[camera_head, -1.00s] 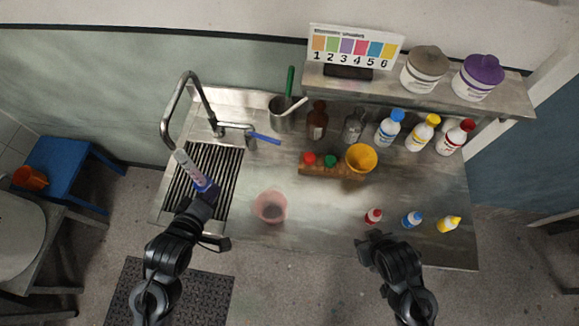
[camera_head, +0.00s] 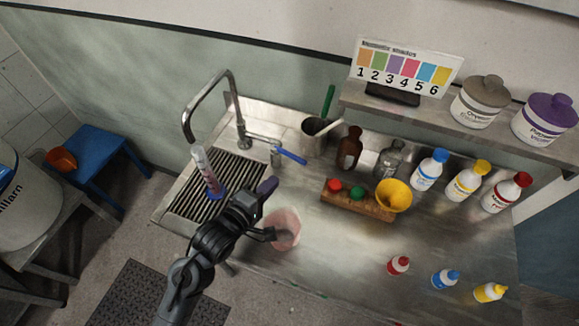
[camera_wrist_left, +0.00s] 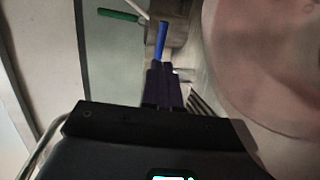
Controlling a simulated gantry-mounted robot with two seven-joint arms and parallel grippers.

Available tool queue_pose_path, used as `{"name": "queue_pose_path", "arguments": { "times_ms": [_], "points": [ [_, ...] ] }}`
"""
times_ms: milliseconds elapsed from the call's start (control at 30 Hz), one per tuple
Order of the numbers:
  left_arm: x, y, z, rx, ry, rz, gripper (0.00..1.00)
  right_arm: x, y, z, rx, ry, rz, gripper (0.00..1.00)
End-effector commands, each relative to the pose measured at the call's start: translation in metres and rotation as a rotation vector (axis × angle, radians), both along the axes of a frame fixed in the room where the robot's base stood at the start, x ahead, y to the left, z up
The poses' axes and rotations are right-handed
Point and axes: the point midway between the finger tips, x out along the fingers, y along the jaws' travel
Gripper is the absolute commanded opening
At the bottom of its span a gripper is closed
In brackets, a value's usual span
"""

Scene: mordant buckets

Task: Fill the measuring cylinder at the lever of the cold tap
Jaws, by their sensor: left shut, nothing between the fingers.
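The measuring cylinder (camera_head: 207,172), clear with a blue base, stands on the slatted sink grate (camera_head: 236,172), its mouth close below the spout of the tap (camera_head: 187,118). I cannot tell its liquid level. The tap's blue lever (camera_head: 291,155) points right and towards me, and also shows in the left wrist view (camera_wrist_left: 161,42). My left gripper (camera_head: 267,186) is shut and empty, right of the cylinder and apart from it, on the near side of the lever. Its closed fingers (camera_wrist_left: 162,85) point towards the lever in the left wrist view. My right gripper is out of view.
A pink translucent beaker (camera_head: 287,230) stands close beside my left gripper, partly hidden by it. A wooden block (camera_head: 350,205) with red and green caps and a yellow cup (camera_head: 393,195) lies to the right. Several bottles stand further right.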

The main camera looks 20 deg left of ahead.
Motion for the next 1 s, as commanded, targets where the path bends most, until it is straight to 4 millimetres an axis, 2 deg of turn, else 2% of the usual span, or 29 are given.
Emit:
{"name": "queue_pose_path", "arguments": {
  "times_ms": [33,200,500,700,1000],
  "points": [
    [0.011,-0.002,-0.003,-0.001,-0.002,0.000,0.00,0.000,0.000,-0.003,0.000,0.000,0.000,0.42],
    [0.041,-0.009,-0.009,0.000,0.000,-0.001,0.00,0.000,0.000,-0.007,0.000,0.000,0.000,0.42],
    [0.076,-0.017,-0.016,0.001,0.000,0.000,0.00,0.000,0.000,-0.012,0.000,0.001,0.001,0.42],
    [0.085,-0.018,-0.017,0.001,0.000,0.001,0.00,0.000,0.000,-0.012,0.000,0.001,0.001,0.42],
    [0.085,-0.018,-0.018,0.001,0.001,0.000,0.00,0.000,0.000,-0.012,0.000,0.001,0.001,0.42]
  ]
}}
